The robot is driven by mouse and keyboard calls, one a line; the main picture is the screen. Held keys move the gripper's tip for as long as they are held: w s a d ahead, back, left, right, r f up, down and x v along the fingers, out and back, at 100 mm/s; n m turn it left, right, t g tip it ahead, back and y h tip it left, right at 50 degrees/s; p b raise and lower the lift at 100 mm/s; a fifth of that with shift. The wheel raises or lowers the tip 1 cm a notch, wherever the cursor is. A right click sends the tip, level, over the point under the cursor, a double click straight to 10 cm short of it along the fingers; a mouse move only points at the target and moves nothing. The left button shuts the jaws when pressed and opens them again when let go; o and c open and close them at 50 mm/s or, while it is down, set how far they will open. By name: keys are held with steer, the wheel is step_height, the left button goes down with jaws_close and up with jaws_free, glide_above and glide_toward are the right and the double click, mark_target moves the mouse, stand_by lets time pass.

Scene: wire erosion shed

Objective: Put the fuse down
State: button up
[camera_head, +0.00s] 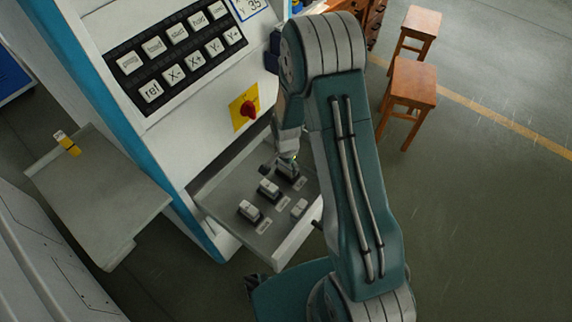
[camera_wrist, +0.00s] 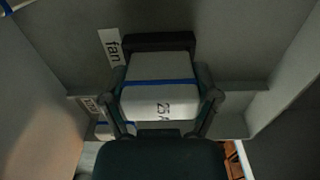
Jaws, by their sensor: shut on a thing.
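The fuse (camera_wrist: 160,100) is a white block with a blue band and a "25 A" mark. It sits between the two fingers of my gripper (camera_wrist: 163,108), which are shut on it. A black holder (camera_wrist: 160,41) shows just beyond the fuse, beside a "fan" label (camera_wrist: 112,47). I cannot tell whether the fuse touches the holder. In the head view my gripper (camera_head: 287,158) is low over the back of the grey open tray (camera_head: 225,190); my arm hides part of it.
Two white fuses, a left one (camera_head: 250,210) and a middle one (camera_head: 269,187), stand in dark holders. Another white piece (camera_head: 299,207) is at the tray's right. A grey shelf (camera_head: 100,195) at left carries a yellow-and-white item (camera_head: 67,143). A red knob (camera_head: 249,109) is above the tray.

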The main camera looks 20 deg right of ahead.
steer(key=shift+f, duration=0.35)
steer(key=o, duration=1.1)
steer(key=shift+r, duration=0.1)
